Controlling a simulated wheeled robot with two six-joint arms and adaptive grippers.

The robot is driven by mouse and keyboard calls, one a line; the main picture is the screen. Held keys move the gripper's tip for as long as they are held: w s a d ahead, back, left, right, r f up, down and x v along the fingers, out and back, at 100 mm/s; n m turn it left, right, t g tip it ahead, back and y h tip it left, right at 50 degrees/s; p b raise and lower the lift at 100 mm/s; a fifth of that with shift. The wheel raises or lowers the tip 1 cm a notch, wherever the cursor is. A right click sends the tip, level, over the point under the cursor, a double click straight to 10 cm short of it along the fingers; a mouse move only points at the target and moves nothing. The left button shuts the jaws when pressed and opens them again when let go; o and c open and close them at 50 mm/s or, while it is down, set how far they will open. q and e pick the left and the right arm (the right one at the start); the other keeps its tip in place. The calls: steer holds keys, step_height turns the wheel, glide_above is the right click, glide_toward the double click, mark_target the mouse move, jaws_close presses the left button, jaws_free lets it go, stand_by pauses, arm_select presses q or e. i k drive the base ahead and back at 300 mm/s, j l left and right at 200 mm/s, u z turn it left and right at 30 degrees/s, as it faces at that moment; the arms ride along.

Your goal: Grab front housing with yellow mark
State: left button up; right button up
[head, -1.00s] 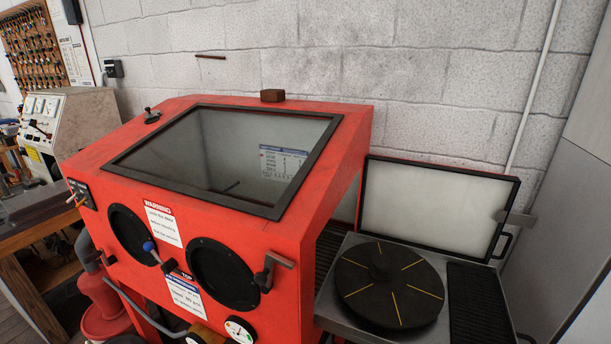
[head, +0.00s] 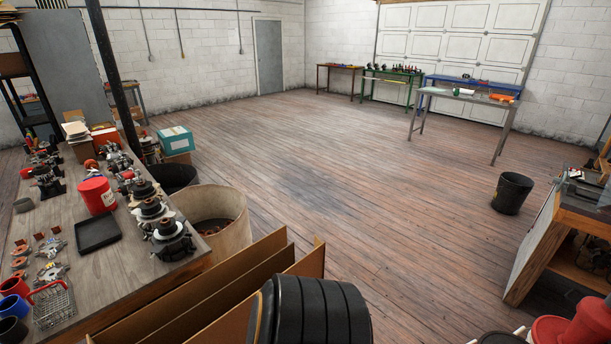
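No front housing with a yellow mark can be made out in the head view. A wooden workbench (head: 130,262) at the left carries many alternator parts. Small grey metal pieces that may be housings (head: 52,272) lie near its front left, too small to show any mark. Dark round parts with copper-coloured tops (head: 150,208) stand in a row along its right side. Neither of my grippers is in view.
A beige drum (head: 232,225) and brown upright panels (head: 215,290) stand right of the bench. A black ribbed object (head: 312,312) is close in front. A black bin (head: 512,193) stands at the right. The middle of the wooden floor (head: 330,170) is clear.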

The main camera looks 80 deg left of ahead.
mark_target(57, 269)
steer(key=u, duration=4.65)
steer(key=i+j+u, duration=0.1)
steer(key=j, duration=0.3)
steer(key=i+j, duration=0.15)
steer(key=j, duration=0.3)
steer(key=i+j+u, duration=0.2)
steer(key=i+j, duration=0.3)
steer(key=i+j+u, duration=0.15)
steer(key=i+j, duration=0.35)
steer(key=i+j+u, duration=0.2)
steer(key=i+j, duration=0.2)
steer(key=i, duration=0.2)
steer(key=i+z, duration=0.45)
steer(key=i+j+z, duration=0.15)
steer(key=i+z, duration=0.3)
steer(key=i+j+z, duration=0.25)
steer(key=z, duration=0.2)
steer(key=i+j+z, duration=0.45)
steer(key=k, duration=0.05)
